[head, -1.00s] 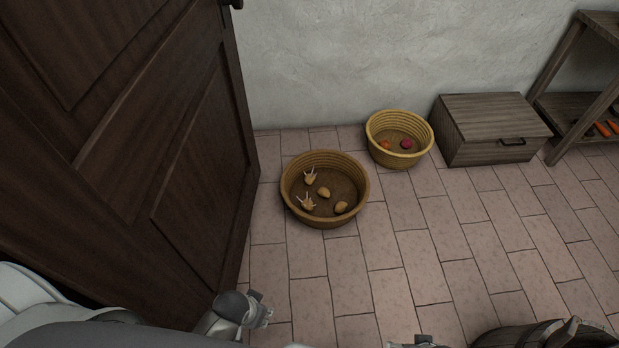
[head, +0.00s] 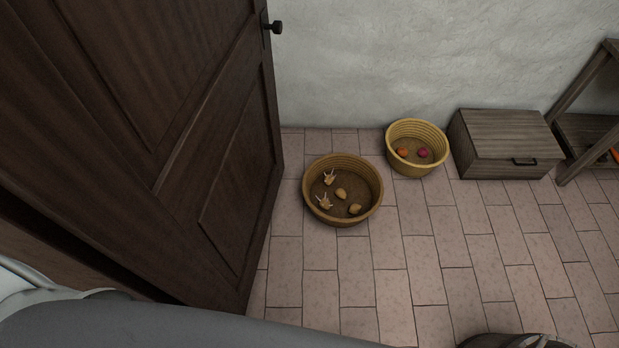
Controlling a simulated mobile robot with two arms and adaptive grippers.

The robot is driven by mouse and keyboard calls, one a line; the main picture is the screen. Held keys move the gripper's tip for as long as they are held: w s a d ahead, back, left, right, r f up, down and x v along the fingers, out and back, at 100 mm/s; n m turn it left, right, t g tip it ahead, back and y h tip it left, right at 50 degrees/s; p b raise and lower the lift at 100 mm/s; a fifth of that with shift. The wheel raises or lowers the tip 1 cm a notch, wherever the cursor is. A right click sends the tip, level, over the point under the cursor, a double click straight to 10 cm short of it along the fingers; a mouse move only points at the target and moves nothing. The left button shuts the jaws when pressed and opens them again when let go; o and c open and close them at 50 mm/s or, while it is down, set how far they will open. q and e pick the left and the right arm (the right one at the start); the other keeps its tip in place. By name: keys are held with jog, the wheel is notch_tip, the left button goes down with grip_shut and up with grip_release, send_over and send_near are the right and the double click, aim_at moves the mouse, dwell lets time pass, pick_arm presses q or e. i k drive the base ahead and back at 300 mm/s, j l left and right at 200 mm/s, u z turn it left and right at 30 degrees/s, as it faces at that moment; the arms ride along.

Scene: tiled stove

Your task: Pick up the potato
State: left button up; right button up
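A wide brown woven basket (head: 310,196) stands on the tiled floor, right of the dark wooden door. In it lie two plain tan potatoes: one potato (head: 341,194) near the middle and another potato (head: 355,209) near the front right. Two potatoes with pale sprouts are in the same basket, a sprouted potato (head: 329,180) at the back and a sprouted potato (head: 325,203) at the front left. Part of my grey arm crosses the bottom left of the head view. Neither of my grippers shows now.
A smaller yellow basket (head: 399,161) holds an orange item (head: 402,152) and a magenta item (head: 423,152). A wooden chest (head: 503,137) and a shelf (head: 588,130) stand along the wall. A large dark door (head: 222,150) fills the left. Floor before the baskets is clear.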

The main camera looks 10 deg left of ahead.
aim_at(328, 179)
jog(key=i+l+u, duration=0.95)
jog(key=l, duration=0.25)
jog(key=k, duration=0.1)
